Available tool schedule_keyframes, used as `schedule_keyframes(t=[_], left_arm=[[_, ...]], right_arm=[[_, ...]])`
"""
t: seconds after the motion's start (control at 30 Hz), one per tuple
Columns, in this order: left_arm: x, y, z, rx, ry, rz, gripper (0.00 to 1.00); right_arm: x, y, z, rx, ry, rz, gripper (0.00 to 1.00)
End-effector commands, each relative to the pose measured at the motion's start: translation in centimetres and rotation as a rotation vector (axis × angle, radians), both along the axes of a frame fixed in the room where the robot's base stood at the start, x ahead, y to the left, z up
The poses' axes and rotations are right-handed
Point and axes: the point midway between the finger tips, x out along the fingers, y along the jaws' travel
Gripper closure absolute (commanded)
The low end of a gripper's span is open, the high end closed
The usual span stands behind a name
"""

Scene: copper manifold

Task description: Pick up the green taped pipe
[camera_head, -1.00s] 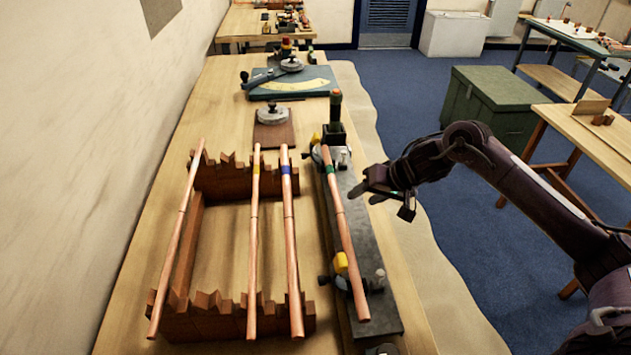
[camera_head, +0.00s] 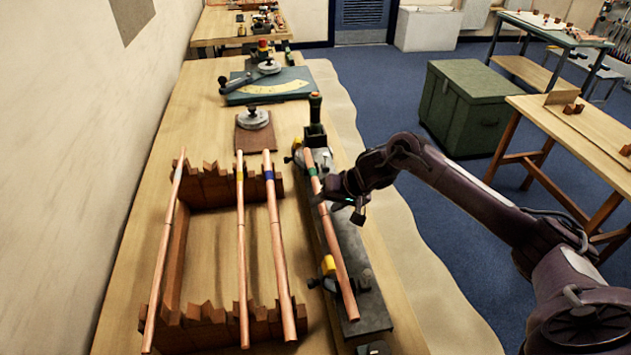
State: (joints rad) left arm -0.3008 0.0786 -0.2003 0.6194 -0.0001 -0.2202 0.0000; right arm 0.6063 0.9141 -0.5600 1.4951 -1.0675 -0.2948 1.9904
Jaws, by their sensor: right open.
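The green taped pipe (camera_head: 336,252) is a copper pipe with a green band near its far end. It lies lengthwise along the dark fixture (camera_head: 361,275) on the right side of the bench. My right gripper (camera_head: 325,196) is open at the pipe's upper part, just nearer than the green band. Its fingers overlap the pipe in the head view, and I cannot tell whether they touch it. My left gripper is not in view.
Yellow clamps (camera_head: 328,265) sit on the fixture. A green chest (camera_head: 467,108) stands on the floor.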

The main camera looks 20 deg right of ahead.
Motion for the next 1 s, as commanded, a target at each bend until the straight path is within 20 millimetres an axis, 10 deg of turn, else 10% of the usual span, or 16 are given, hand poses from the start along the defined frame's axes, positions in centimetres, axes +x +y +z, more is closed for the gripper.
schedule_keyframes(t=[0.43,1.0], left_arm=[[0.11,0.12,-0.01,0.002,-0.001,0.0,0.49],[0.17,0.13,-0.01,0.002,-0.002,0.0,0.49]], right_arm=[[-0.01,-0.01,0.02,0.0,0.0,0.0,1.0],[-0.02,-0.03,0.02,0.0,0.0,-0.001,1.0]])
